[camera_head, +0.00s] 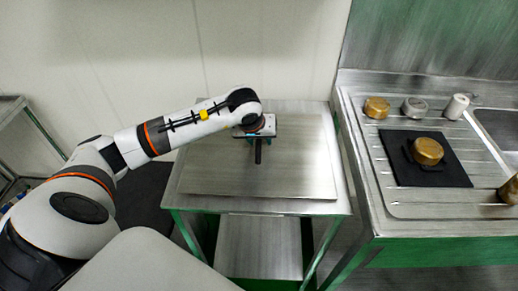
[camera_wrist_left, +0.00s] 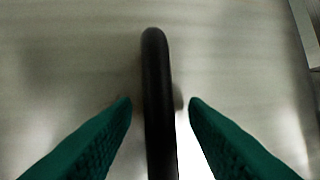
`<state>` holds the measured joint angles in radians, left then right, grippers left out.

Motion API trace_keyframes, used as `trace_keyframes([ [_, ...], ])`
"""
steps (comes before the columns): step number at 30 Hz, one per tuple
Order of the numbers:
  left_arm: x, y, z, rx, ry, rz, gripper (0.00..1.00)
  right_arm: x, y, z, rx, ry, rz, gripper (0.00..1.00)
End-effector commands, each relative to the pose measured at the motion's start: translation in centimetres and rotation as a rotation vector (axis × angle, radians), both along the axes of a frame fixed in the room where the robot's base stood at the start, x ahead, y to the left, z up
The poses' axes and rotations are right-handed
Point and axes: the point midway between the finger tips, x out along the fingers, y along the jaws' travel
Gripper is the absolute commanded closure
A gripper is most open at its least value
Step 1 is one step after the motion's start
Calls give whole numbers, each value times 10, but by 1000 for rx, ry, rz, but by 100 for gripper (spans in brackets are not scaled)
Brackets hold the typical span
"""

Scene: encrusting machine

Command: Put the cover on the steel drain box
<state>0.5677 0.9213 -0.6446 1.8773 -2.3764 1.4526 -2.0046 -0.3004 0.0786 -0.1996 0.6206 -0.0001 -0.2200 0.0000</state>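A flat steel plate (camera_head: 300,165), which looks like the cover, lies on top of a green-legged steel stand (camera_head: 182,190). A black bar handle (camera_head: 258,152) stands on the plate; it also shows in the left wrist view (camera_wrist_left: 157,90). My left gripper (camera_head: 257,137) is over the plate at the handle. In the left wrist view its green fingers (camera_wrist_left: 161,103) are apart, one on each side of the handle, with gaps between. I cannot make out a separate drain box; the stand may be it. My right gripper is out of view.
A steel counter (camera_head: 385,212) stands to the right. It bears a black mat (camera_head: 450,172) with a brass pot (camera_head: 428,151), plus a brass lid (camera_head: 377,107), a grey lid (camera_head: 414,107) and a white cylinder (camera_head: 457,106). A wall is close behind the stand.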

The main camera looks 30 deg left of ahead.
Motion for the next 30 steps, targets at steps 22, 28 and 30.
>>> trace_keyframes([
  [22,0,0,0,2,1,-1,100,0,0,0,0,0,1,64],
  [28,0,0,0,2,0,-2,100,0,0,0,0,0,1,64],
  [30,0,0,0,2,0,-2,100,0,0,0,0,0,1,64],
])
